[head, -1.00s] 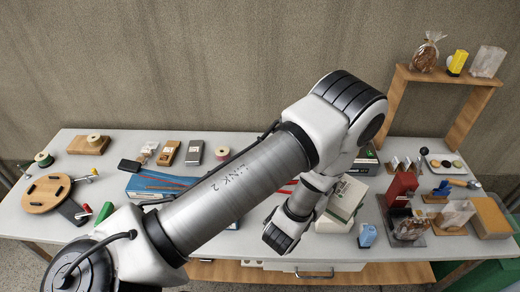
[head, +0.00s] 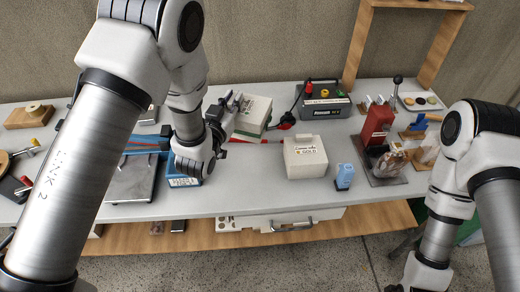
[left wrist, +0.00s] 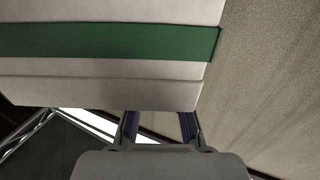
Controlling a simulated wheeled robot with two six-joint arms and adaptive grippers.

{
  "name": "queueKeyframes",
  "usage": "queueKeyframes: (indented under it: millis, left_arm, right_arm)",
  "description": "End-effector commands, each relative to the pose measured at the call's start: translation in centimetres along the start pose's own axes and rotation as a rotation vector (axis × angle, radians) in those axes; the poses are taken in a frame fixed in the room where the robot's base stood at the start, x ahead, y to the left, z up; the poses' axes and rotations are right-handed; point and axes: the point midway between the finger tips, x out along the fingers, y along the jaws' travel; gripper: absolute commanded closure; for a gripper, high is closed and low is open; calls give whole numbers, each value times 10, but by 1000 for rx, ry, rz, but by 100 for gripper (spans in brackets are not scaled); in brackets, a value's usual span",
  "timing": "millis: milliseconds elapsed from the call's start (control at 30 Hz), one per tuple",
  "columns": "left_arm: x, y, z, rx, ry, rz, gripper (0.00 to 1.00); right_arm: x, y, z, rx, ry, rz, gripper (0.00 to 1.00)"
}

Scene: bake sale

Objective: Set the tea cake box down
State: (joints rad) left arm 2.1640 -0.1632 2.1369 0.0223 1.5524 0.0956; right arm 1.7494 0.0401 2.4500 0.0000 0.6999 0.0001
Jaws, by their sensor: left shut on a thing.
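The tea cake box (head: 254,110) is pale with a green band and is near the middle of the head view. My left gripper (head: 228,110) is shut on its left side. In the left wrist view the box (left wrist: 100,85) fills the upper left, its green band running across, with the two fingers (left wrist: 159,127) at its lower edge. I cannot tell whether the box touches the table (head: 240,190). My right arm is at the right edge of the head view; its gripper is out of the picture.
A second pale box (head: 304,160) with a label stands on the table right of the held box, with a small blue item (head: 345,177) beside it. A dark device (head: 325,102) stands behind, and a red stand (head: 378,125) to the right. The front middle table is clear.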

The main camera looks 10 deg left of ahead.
Motion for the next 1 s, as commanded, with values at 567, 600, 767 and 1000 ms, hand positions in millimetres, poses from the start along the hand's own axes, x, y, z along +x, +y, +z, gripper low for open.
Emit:
queueKeyframes:
  millis: [567, 600, 767, 1000]
  left_arm:
    - [-1, 0, 92, 0, 1, -1, 100]
    - [-1, 0, 92, 0, 1, -1, 100]
    - [-1, 0, 96, 0, 0, -1, 100]
    - [-1, -1, 103, -1, 0, -1, 100]
  right_arm:
    - [-4, 0, 0, 0, 1, 0, 100]
    - [-4, 0, 0, 0, 1, 0, 100]
    - [-1, 0, 0, 0, 1, 0, 100]
    - [6, 0, 0, 0, 1, 0, 100]
